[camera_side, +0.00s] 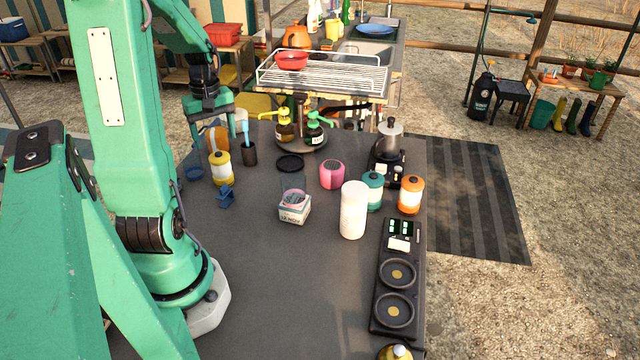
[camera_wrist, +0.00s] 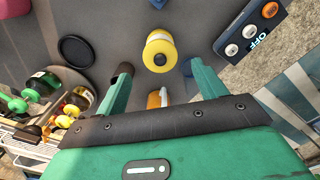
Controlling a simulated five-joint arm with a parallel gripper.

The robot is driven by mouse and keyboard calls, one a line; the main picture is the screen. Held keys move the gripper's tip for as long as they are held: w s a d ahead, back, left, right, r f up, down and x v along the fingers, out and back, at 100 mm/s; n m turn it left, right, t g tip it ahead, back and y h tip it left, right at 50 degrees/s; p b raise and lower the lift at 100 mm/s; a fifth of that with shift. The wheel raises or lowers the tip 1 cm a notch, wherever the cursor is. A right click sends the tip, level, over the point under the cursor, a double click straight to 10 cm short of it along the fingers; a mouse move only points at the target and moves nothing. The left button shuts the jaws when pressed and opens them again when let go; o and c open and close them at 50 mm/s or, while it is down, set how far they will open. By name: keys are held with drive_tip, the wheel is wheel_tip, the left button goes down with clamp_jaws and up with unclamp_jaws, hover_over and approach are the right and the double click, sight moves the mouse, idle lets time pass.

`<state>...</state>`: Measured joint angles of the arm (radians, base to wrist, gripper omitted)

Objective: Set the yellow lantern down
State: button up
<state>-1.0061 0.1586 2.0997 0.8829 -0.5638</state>
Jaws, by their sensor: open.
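The yellow lantern (camera_side: 221,170), with a pale middle band and dark cap, stands upright on the dark table at the left, near the dark cup with toothbrushes. My gripper (camera_side: 212,122) is open above and behind it, with its fingers apart and empty. In the wrist view the yellow lantern (camera_wrist: 160,48) lies ahead of the gap between the fingers of my gripper (camera_wrist: 160,72), clear of both.
An orange lantern (camera_side: 213,138) stands behind it, partly hidden. The dark cup (camera_side: 249,154), a small blue stand (camera_side: 226,197) and a black disc (camera_side: 290,163) are close by. A white roll (camera_side: 354,210) stands further right. The table's front middle is clear.

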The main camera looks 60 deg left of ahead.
drive_tip(key=shift+r, duration=2.2)
drive_tip(key=w+d+r+m+t+y, duration=0.1)
drive_tip(key=w+d+r+m, duration=0.25)
drive_tip(key=d, duration=0.45)
drive_tip(key=w+d+r+m+t, duration=0.1)
drive_tip(key=w+d+r+m, duration=0.15)
drive_tip(key=d+m, duration=0.4)
drive_tip(key=s+d+r+m+t, duration=0.1)
drive_tip(key=d+m, duration=0.3)
drive_tip(key=d, duration=0.4)
drive_tip(key=s+d+m+t+h, duration=0.1)
drive_tip(key=d+m, duration=0.3)
drive_tip(key=d, duration=0.4)
drive_tip(key=shift+s+d+r+t, duration=0.15)
drive_tip(key=shift+s+r+t, duration=0.35)
drive_tip(key=shift+t, duration=0.3)
